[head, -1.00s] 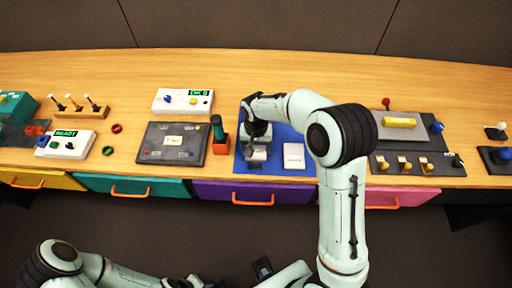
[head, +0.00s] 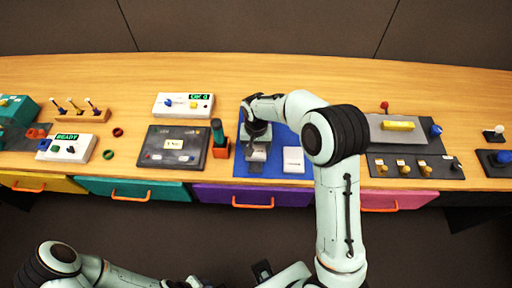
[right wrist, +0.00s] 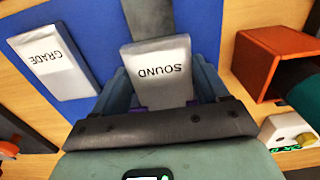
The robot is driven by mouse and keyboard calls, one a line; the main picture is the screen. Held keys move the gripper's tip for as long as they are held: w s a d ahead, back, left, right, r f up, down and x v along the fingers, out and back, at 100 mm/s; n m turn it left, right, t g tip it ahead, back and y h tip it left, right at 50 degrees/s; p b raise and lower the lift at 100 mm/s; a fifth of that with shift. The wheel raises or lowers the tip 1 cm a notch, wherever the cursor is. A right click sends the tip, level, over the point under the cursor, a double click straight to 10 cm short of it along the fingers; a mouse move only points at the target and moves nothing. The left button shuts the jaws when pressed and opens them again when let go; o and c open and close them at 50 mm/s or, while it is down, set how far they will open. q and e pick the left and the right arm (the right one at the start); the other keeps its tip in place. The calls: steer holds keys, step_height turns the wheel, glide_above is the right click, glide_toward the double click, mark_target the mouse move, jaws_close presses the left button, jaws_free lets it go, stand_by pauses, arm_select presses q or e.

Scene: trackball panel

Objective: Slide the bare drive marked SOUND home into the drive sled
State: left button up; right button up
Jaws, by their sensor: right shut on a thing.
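The SOUND drive (right wrist: 158,70), a pale grey block, sits between the fingers of my right gripper (right wrist: 163,84), which is shut on it. In the head view the right gripper (head: 257,138) is over the blue mat, with the drive (head: 257,152) showing just below it. A dark grey flat piece, seemingly the drive sled (right wrist: 149,16), lies directly beyond the drive's far end in the right wrist view. I cannot tell how far the drive is inside it. My left arm shows at the lower left, but its gripper is not clearly visible.
A second drive marked GRADE (right wrist: 53,62) lies beside it on the blue mat (head: 283,134). An orange holder with a green-handled tool (head: 218,136) stands close to the left in the head view. A dark panel (head: 173,158) lies farther left.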

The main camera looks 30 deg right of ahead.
arm_select(q)
steer(key=shift+w+r+p, duration=0.2)
steer(key=shift+r+p, duration=0.1)
steer(key=shift+r, duration=0.05)
arm_select(e)
steer(key=shift+w+d, duration=0.3)
steer(key=shift+w, duration=0.2)
steer(key=o, duration=0.9)
steer(key=shift+o, duration=0.2)
arm_select(q)
steer(key=shift+r, duration=0.1)
arm_select(e)
steer(key=shift+r, duration=0.1)
steer(key=shift+r+p, duration=1.6)
steer(key=shift+r, duration=1.85)
arm_select(q)
steer(key=w+r, duration=0.1)
steer(key=r, duration=0.1)
steer(key=w+r, duration=0.2)
steer(key=shift+w, duration=0.1)
arm_select(e)
steer(key=shift+f, duration=0.1)
